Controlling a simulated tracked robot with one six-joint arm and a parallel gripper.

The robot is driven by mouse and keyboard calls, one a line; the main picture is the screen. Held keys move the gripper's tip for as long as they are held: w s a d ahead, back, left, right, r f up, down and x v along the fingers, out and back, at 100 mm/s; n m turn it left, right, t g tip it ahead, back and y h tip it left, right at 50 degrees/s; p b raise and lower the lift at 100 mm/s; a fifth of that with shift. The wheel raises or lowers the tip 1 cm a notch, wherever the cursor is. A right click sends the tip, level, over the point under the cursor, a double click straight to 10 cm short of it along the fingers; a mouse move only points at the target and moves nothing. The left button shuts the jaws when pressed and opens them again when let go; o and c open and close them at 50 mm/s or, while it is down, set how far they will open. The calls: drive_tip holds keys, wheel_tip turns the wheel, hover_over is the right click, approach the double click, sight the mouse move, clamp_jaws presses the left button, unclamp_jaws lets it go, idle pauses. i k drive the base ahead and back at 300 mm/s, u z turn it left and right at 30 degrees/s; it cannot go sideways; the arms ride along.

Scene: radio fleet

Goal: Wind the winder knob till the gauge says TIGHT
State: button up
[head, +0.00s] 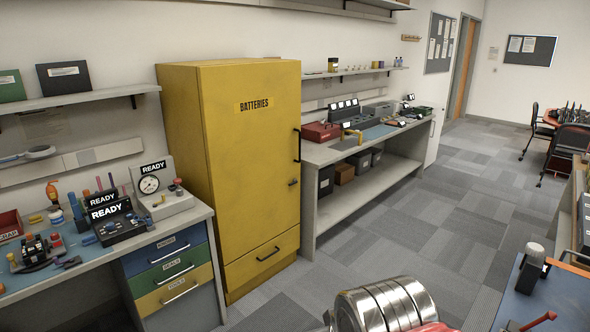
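A grey box with a round white gauge dial (149,184) stands on the left workbench. A black sign above the dial reads READY. The needle's reading is too small to tell. A small dark red knob (178,183) shows at the right of this box; I cannot tell if it is the winder knob. A black and brass device (36,248) that looks like a winder or reel sits at the bench's left end. My gripper is not in view.
The yellow BATTERIES cabinet (225,150) is closed, right of the left bench (200,215). A long bench (335,150) with devices runs along the wall behind it. Grey carpet floor (450,220) is open between the benches.

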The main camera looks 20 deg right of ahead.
sight(535, 250)
drive_tip(key=z, duration=0.4)
drive_tip(key=i, duration=0.55)
drive_tip(key=z, duration=0.7)
drive_tip(key=i, duration=0.7)
drive_tip(key=z, duration=0.35)
